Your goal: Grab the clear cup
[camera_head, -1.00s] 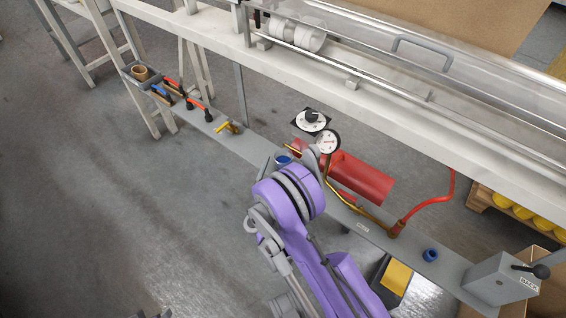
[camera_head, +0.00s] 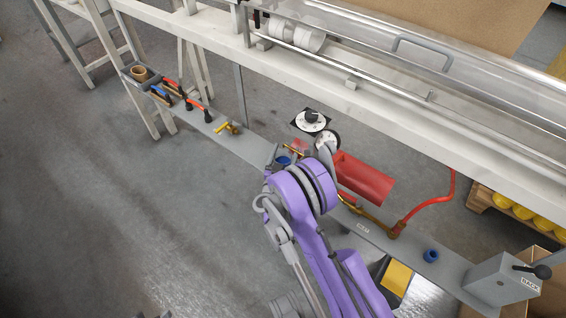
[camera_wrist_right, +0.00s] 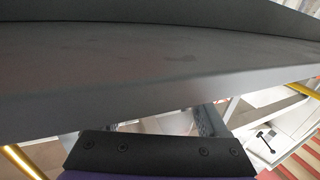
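I cannot make out a clear cup in either view. My purple arm reaches up from the bottom of the head view to the narrow grey shelf (camera_head: 255,145), and its own links hide most of its gripper there. In the right wrist view, the two fingers of my right gripper (camera_wrist_right: 155,118) stand apart beyond the dark palm plate, with nothing visible between them. A grey shelf edge (camera_wrist_right: 150,97) crosses in front and hides their tips. My left gripper is not in view.
Another blue ring (camera_head: 430,255) and a grey switch box (camera_head: 500,278) are at right. Tools and a small tray (camera_head: 128,73) are at far left.

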